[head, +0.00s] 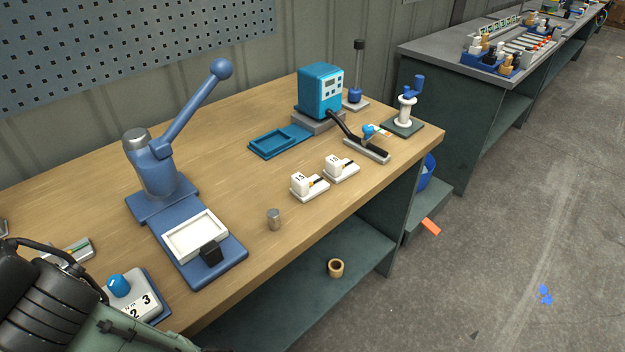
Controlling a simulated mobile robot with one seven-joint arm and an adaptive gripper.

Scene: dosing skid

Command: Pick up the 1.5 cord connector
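A white block (300,185) with a dark label that looks like "1.5" stands on a small white base near the front edge of the wooden bench. A similar white block (333,166) stands on its own base just behind it to the right; its label is too small to read surely. I cannot tell for sure which part is the cord connector. My gripper is not in view; only part of my arm shows at the lower left, well away from both blocks.
A blue lever press (153,170) with a white tray (196,236) stands left on the bench (245,160). A small metal cylinder (274,219) stands left of the blocks. Behind are a teal machine (320,90) and blue tray (279,141). The front edge is close.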

